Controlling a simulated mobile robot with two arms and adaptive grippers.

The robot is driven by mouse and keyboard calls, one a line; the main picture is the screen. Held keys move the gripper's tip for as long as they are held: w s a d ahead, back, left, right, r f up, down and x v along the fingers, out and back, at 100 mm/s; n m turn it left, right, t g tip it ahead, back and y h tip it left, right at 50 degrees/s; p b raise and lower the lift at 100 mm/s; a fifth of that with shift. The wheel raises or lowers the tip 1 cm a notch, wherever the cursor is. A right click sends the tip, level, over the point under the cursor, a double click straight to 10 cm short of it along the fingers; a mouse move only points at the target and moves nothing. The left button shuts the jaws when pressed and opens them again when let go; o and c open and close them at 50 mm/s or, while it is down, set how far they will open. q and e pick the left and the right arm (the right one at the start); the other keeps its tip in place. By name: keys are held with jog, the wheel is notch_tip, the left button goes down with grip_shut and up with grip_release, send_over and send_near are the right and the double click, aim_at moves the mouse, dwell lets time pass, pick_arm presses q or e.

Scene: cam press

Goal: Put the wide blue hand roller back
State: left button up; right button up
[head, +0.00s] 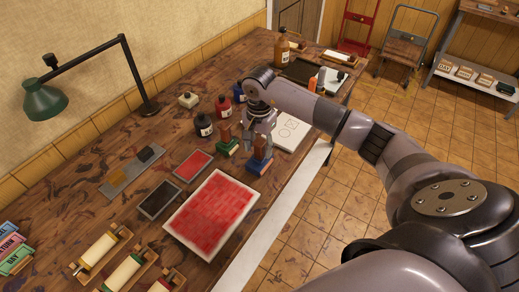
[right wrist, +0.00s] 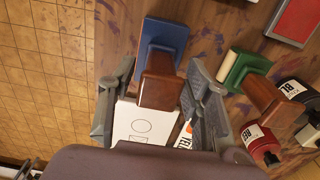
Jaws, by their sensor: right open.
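A blue block with a brown wooden handle, apparently the wide blue hand roller (head: 260,164), stands on the table near its front edge. In the right wrist view its blue body (right wrist: 164,42) and handle (right wrist: 158,82) show; its underside is hidden. My right gripper (head: 259,138) is open just above it, with a finger on each side of the handle in the right wrist view (right wrist: 160,76); whether they touch it is unclear. A green tool (head: 227,147) with a similar handle stands close to its left. My left gripper is out of view.
Bottles (head: 223,107) stand behind the gripper. A marked white sheet (head: 291,132) lies to the right. A red slab (head: 213,214) and small pads (head: 158,200) lie nearer. Cream rollers in wooden holders (head: 101,250) are at lower left; a lamp (head: 46,100) stands behind.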

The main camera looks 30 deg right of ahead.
notch_tip(320, 180, up, 10)
jog(key=b, duration=0.3)
jog(key=shift+f, duration=0.2)
jog(key=shift+r, duration=0.5)
